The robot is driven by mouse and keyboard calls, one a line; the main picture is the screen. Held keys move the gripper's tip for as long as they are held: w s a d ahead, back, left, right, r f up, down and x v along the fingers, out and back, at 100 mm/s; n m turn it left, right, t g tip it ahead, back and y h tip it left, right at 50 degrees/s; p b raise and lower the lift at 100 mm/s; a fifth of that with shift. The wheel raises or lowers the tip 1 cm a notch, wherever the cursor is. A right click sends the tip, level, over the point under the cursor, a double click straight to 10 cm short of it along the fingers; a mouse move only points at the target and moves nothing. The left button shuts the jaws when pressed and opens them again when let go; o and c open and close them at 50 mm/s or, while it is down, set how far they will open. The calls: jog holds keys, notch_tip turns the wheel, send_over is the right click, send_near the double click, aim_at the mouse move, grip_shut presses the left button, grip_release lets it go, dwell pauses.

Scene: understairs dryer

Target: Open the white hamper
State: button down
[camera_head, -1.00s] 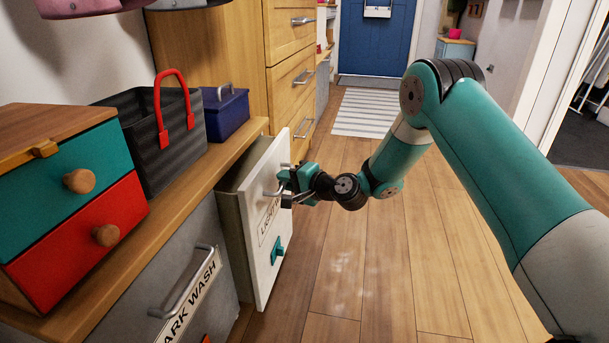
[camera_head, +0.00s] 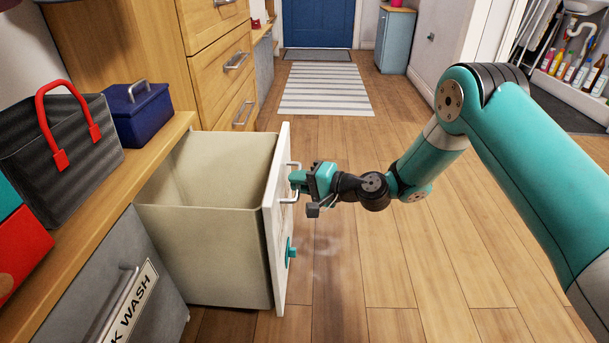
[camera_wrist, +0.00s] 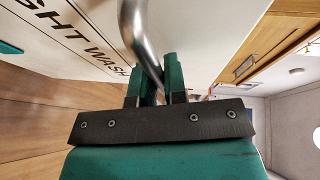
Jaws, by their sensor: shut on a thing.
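The white hamper (camera_head: 277,230) is a drawer with a white front and a beige bin (camera_head: 212,240) behind it. It stands well out from under the wooden counter, and I see into its empty-looking inside. My gripper (camera_head: 295,181) is shut on the metal bar handle (camera_head: 291,168) of its front. In the wrist view the handle (camera_wrist: 135,35) runs down between the green fingers (camera_wrist: 160,85). The lettering on the white front (camera_wrist: 180,30) reads "...GHT WASH" there.
A grey hamper labelled "...K WASH" (camera_head: 165,262) is shut at the left. A dark basket with red handles (camera_head: 62,150) and a blue box (camera_head: 138,113) stand on the counter. Wooden drawers (camera_head: 225,62) are behind. The wooden floor (camera_head: 400,270) to the right is clear.

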jog(key=shift+d, duration=0.2)
jog(key=c, duration=1.2)
grip_release()
jog(key=p+v, duration=0.6)
jog(key=v, duration=1.1)
jog(key=shift+s+d+r, duration=0.1)
jog(key=shift+r, duration=0.1)
